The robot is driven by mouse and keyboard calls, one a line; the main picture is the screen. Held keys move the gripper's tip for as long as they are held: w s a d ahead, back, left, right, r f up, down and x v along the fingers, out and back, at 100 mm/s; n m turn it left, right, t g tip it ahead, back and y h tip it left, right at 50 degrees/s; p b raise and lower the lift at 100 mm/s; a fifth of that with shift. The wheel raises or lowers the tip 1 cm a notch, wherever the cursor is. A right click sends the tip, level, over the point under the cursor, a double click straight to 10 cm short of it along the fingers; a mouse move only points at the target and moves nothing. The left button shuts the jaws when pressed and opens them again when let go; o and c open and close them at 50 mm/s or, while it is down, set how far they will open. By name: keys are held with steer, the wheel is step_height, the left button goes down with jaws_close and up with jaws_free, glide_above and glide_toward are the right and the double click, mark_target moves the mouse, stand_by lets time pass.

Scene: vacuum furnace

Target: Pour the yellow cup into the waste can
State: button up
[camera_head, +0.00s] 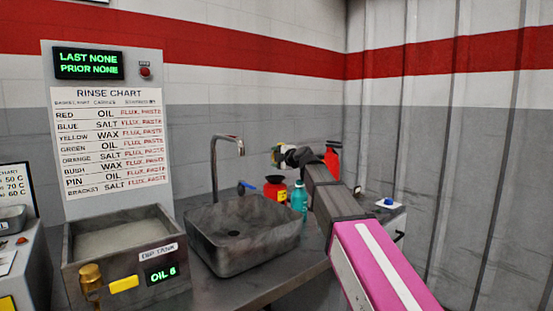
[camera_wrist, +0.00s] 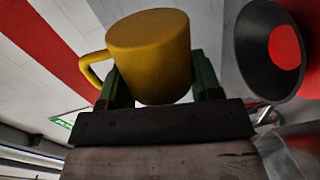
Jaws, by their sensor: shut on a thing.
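My gripper (camera_wrist: 152,85) is shut on the yellow cup (camera_wrist: 148,55), its two dark green fingers on either side of the cup body. The cup's handle points left in the wrist view. I see no contents, and its tilt is hard to judge. In the head view my gripper (camera_head: 279,156) is small, above the counter to the right of the sink, with the cup barely made out. Below it stands a red container with a dark top (camera_head: 274,189). A black round rim with red inside (camera_wrist: 268,50) is right of the cup in the wrist view; I cannot tell whether it is the waste can.
A teal bottle (camera_head: 299,198) stands beside the red container. A larger red vessel (camera_head: 332,160) is behind my arm. The grey sink (camera_head: 243,244) with its tall faucet (camera_head: 214,165) is to the left, then the dip tank (camera_head: 124,270). A corrugated wall closes the right.

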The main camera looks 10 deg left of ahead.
steer(key=shift+d+m, duration=0.1)
steer(key=shift+m, duration=0.3)
steer(key=m, duration=0.2)
steer(key=shift+w+d+f+m+g, duration=0.15)
steer(key=shift+w+d+m+g, duration=0.15)
steer(key=shift+w+g, duration=0.1)
steer(key=m, duration=0.2)
steer(key=m+y, duration=0.1)
steer(key=shift+w+d+f+m+g, duration=0.25)
steer(key=shift+f+m+g, duration=0.05)
steer(key=shift+f+m, duration=0.1)
steer(key=m, duration=0.2)
steer(key=f+m, duration=0.1)
steer(key=m, duration=0.1)
steer(key=shift+w+d+y, duration=0.15)
steer(key=shift+y, duration=0.25)
steer(key=m, duration=0.1)
steer(key=f+m, duration=0.1)
steer(key=m, duration=0.1)
steer(key=shift+m, duration=0.3)
steer(key=shift+r, duration=2.55)
